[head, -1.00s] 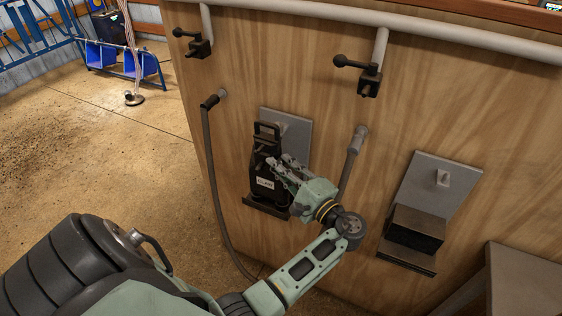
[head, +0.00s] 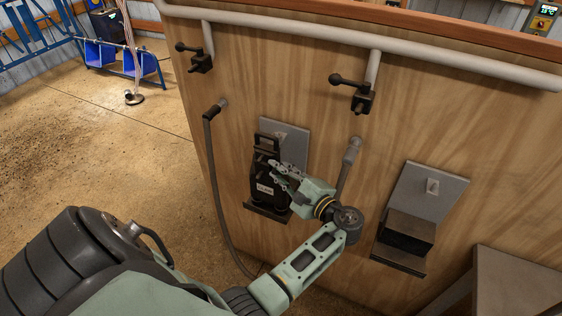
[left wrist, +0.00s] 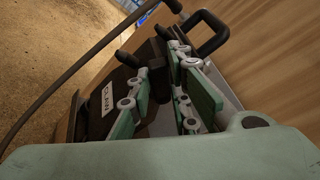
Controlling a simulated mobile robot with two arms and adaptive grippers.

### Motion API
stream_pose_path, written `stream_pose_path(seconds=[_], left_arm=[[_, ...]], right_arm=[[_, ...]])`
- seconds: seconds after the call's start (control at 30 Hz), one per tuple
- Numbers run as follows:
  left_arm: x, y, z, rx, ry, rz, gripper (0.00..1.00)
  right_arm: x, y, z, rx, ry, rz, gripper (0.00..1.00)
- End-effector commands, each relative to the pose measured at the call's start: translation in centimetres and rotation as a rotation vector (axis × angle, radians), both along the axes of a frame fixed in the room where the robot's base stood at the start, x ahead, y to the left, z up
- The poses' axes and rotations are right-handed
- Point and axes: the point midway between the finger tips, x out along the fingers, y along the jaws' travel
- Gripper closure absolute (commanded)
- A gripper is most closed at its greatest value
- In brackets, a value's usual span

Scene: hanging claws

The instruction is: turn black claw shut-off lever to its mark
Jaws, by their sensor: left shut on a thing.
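The black claw (head: 266,180), with a top handle and a white label, hangs upright on a grey plate on the wooden panel. It also shows in the left wrist view (left wrist: 96,112), close in front of my fingers. My left gripper (head: 280,175) is at the claw's right side. In the left wrist view my gripper's fingers (left wrist: 168,95) stand either side of a dark part of the claw, which I take as its shut-off lever (left wrist: 158,88). The lever is mostly hidden by the fingers, and its mark cannot be made out. My right gripper is not in view.
Two black-handled valves (head: 361,93) hang from the pale pipe (head: 420,62) above. A grey hose (head: 215,180) runs down left of the claw. A second grey plate with a dark box (head: 408,230) is to the right. Open floor lies left.

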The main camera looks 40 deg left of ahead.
Motion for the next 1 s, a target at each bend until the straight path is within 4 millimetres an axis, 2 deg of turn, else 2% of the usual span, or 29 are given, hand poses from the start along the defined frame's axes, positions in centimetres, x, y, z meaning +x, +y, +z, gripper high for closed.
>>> stream_pose_path(seconds=[0.07,0.1,0.23,0.53,0.63,0.77,1.0], left_arm=[[0.0,0.0,0.1,0.0,-0.002,0.0,1.0],[0.0,0.0,0.1,0.0,-0.002,0.0,0.81],[0.0,0.0,0.1,0.0,-0.002,0.0,0.7],[0.0,0.0,0.1,0.0,-0.002,0.0,0.69],[0.0,0.0,0.7,-0.001,-0.003,0.0,0.69],[0.0,0.0,2.7,-0.001,-0.007,0.0,0.69],[0.0,0.0,7.3,-0.001,-0.007,0.001,0.69]], right_arm=[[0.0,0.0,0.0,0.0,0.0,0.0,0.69],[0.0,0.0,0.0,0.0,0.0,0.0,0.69],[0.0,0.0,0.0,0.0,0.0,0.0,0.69],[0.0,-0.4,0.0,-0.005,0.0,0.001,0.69],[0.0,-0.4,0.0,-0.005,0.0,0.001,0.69],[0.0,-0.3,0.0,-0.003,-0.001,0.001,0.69],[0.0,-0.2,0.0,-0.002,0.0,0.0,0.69]])
